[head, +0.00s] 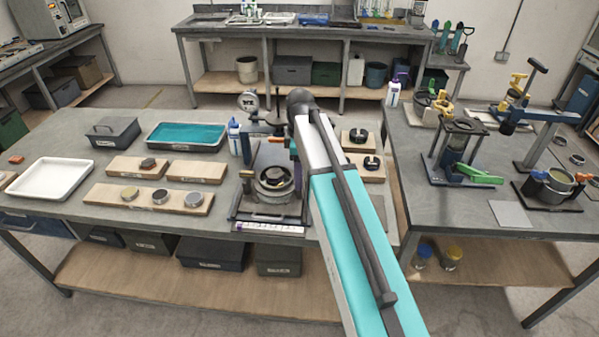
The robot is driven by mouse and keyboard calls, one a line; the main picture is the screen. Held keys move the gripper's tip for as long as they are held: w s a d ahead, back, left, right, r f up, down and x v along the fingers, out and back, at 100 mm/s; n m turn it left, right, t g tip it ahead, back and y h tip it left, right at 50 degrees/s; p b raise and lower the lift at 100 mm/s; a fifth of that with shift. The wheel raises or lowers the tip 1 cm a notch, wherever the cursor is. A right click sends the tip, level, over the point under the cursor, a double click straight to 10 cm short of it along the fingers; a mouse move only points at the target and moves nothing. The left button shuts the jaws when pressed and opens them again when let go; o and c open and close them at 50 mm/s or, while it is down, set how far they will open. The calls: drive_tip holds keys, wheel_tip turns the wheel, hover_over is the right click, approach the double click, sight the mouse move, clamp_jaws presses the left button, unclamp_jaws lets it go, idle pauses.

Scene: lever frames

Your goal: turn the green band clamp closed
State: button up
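A round metal pot with a dark ring (273,180) sits in a dark fixture on the middle table, just left of my arm. A small green part (293,148) shows at the arm's left edge above this pot. It may belong to the green band clamp, but my arm hides much of it. A larger green lever (480,175) lies low on a separate stand on the right table. My arm reaches forward over the middle table. My gripper (275,130) seems to be among dark parts beyond the pot; its fingers cannot be made out.
An orange tab (246,173) is at the pot's left. A round gauge (248,101) and a white-blue bottle (234,136) stand behind. Wooden boards (172,200) with discs and a teal tray (186,135) lie left. The right table holds a pot (556,180) with coloured handles.

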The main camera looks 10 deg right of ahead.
drive_tip(key=shift+f, duration=0.25)
drive_tip(key=c, duration=1.1)
drive_tip(key=shift+o, duration=0.2)
drive_tip(key=shift+w+m, duration=0.1)
drive_tip(key=shift+m, duration=2.2)
drive_tip(key=o, duration=1.1)
drive_tip(key=shift+c, duration=0.2)
